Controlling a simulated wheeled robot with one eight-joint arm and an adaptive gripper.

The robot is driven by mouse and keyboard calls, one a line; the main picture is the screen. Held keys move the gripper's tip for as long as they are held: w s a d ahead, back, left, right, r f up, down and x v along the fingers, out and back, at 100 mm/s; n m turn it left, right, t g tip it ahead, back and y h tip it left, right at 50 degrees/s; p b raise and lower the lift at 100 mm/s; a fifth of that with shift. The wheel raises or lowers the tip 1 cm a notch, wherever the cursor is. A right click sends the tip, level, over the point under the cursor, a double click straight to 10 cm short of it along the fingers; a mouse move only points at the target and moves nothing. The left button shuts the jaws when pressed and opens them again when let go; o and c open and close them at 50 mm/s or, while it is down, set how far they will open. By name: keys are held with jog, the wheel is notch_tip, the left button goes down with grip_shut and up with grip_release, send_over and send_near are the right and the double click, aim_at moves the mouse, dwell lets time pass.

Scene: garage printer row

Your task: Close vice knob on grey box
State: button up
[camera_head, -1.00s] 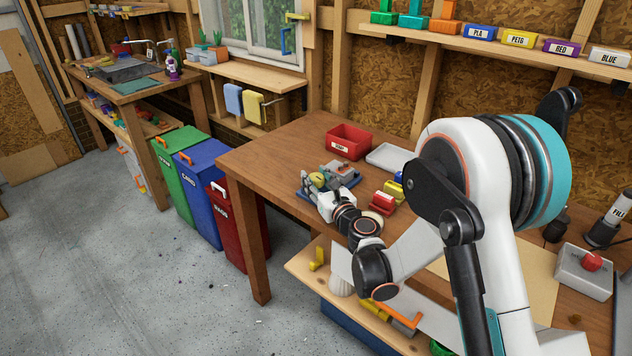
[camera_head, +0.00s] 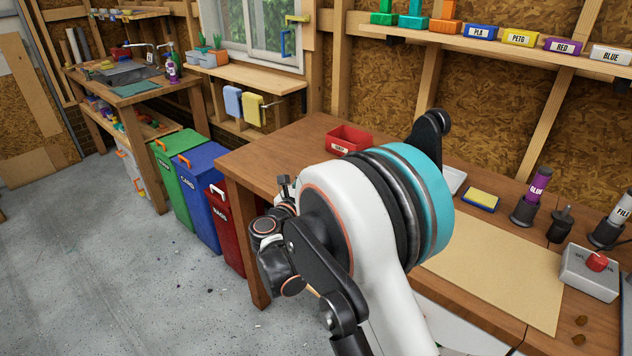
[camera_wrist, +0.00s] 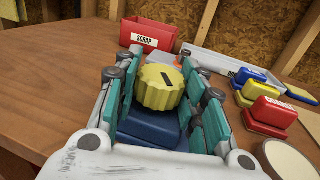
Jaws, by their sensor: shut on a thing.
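The yellow ribbed vice knob (camera_wrist: 158,88) is in the middle of the wrist view, with a dark line marked on its face. My gripper (camera_wrist: 157,80) has a teal-padded finger on each side of the knob and is shut on it. The vice's blue base (camera_wrist: 150,128) shows below the knob. Grey and orange parts show just behind the knob, partly hidden; I cannot tell whether the grey is the box. In the head view my arm hides the vice, the knob and the gripper's fingers.
A red SCRAP bin (camera_wrist: 148,34) stands behind the vice, beside a pale tray (camera_wrist: 232,62). Red, yellow and blue blocks (camera_wrist: 266,110) stand to the right. A grey box with a red button (camera_head: 590,272) is at the bench's far right. The bench left of the vice is bare.

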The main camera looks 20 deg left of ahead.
jog(key=m+g+h, duration=0.2)
jog(key=m+h, duration=0.1)
jog(key=h, duration=0.1)
jog(key=m+g+h, duration=0.2)
jog(key=m+h, duration=0.1)
jog(key=h, duration=0.2)
jog(key=shift+w+a, duration=0.1)
jog(key=m+g+h, duration=0.3)
jog(key=g, duration=0.1)
jog(key=shift+f+m+b, duration=0.1)
jog(key=shift+m+b, duration=0.2)
jog(key=shift+b, duration=0.05)
jog(key=shift+m+g+h+b, duration=0.3)
jog(key=shift+m+g+h, duration=0.3)
jog(key=shift+g, duration=0.2)
jog(key=shift+d+m+g+h, duration=0.2)
jog(key=shift+m+g+h, duration=0.15)
jog(key=shift+g, duration=0.25)
jog(key=o, duration=1.1)
jog(key=shift+d, duration=0.15)
